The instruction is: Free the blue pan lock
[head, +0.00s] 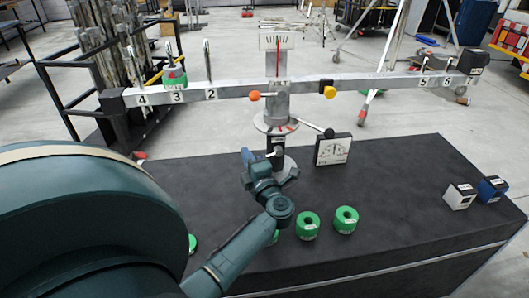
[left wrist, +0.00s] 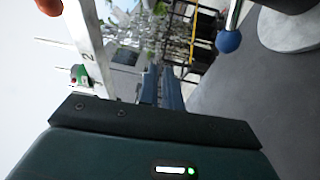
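The blue pan lock shows in the left wrist view as a blue ball knob (left wrist: 229,41) on a thin metal lever, beside a round grey base. In the head view a lever with a dark knob (head: 329,133) sticks out right from the disc on the scale's column; its colour is hard to tell there. My left gripper (head: 246,157) is in front of the column, left of and below that knob. In the left wrist view its two fingers (left wrist: 161,84) lie close together with nothing between them. The blue knob is off to their right, apart. My right gripper is out of view.
The balance beam (head: 225,91) spans above the dark table (head: 400,165), with an orange knob (head: 254,95) and a yellow knob (head: 329,92). A dial box (head: 332,149) stands right of the column. Green weights (head: 308,225) lie in front; two small boxes (head: 460,196) (head: 492,189) sit at right.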

